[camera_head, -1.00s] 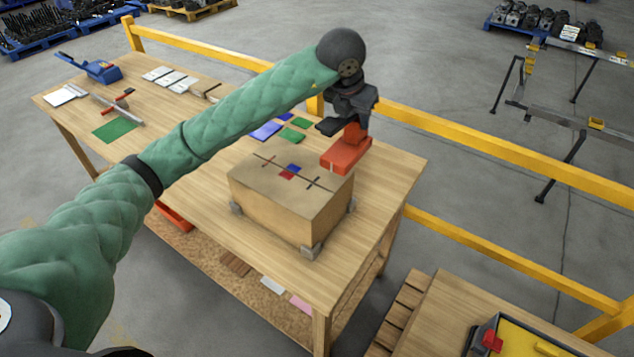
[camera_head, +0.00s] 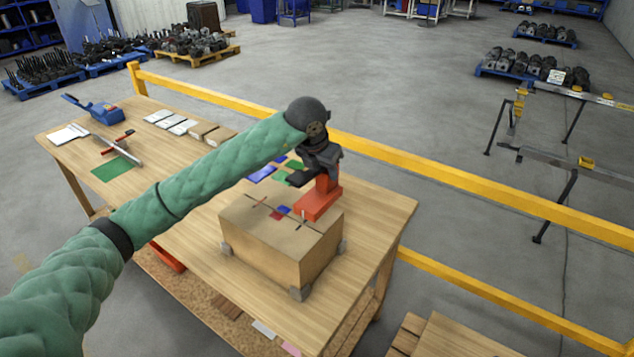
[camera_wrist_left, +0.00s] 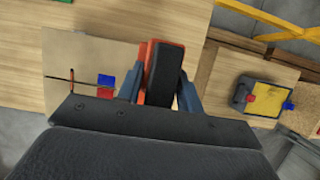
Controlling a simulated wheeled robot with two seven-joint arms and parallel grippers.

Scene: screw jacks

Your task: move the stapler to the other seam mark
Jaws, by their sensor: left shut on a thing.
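The orange-red stapler (camera_head: 318,205) with a black top is in my left gripper (camera_head: 322,178), which is shut on it. It hangs at the right end of the cardboard box (camera_head: 265,246), over or just beside its top edge; I cannot tell whether it touches. In the wrist view the stapler (camera_wrist_left: 148,50) sits between the fingers of my left gripper (camera_wrist_left: 160,88). The box top has a dark seam line with a left seam mark (camera_head: 259,202) and a right seam mark (camera_head: 302,221), close beside the stapler. My right gripper is out of view.
A red square (camera_head: 276,215) and a blue square (camera_head: 284,210) lie mid-seam. The box stands between grey corner blocks on the wooden table (camera_head: 365,240). Blue and green cards lie behind it. A yellow rail (camera_head: 440,170) runs behind the table.

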